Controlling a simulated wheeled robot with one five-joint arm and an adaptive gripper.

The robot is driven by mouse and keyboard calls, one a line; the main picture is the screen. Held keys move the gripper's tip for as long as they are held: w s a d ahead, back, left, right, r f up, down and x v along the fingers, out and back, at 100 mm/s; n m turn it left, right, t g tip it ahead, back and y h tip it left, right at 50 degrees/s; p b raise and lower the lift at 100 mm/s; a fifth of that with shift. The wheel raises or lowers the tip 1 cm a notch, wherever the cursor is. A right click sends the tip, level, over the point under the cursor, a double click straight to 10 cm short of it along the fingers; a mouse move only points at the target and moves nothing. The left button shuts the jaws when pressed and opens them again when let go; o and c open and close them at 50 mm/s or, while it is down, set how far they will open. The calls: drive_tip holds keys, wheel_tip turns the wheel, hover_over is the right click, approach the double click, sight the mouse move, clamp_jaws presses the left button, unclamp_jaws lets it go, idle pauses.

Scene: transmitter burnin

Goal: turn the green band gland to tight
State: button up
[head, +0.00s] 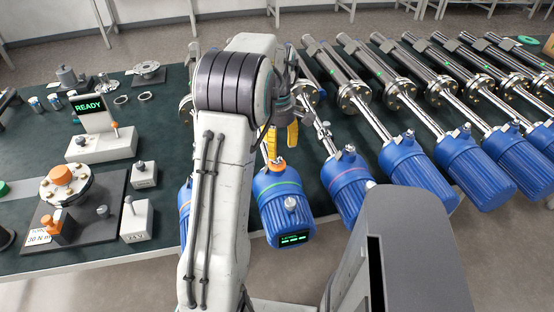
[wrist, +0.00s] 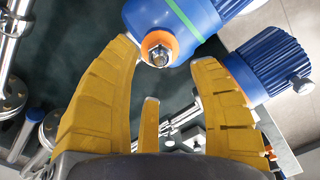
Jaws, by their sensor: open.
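The green band transmitter housing (head: 284,205) is a blue ribbed cylinder with a green stripe and a lit green display, at the table's near edge. In the wrist view its blue body (wrist: 190,22) is at the top. The gland (wrist: 159,47) is an orange ring with a metal hex centre, facing the wrist camera. My gripper (head: 282,142) has yellow fingers, which are open and empty. In the wrist view the gland lies between and just beyond the fingertips. I see no clear contact. Whether the gland is tight or loose cannot be told.
A neighbouring blue housing (wrist: 268,65) sits close to the right finger. More blue housings (head: 418,165) with steel tubes fill the right of the table. At left are a READY display (head: 89,107) and a dark plate (head: 103,228) with an orange-capped flange.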

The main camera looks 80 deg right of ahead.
sight(277, 157)
drive_tip(key=shift+f, duration=2.95)
drive_tip(key=shift+c, duration=0.4)
clamp_jaws()
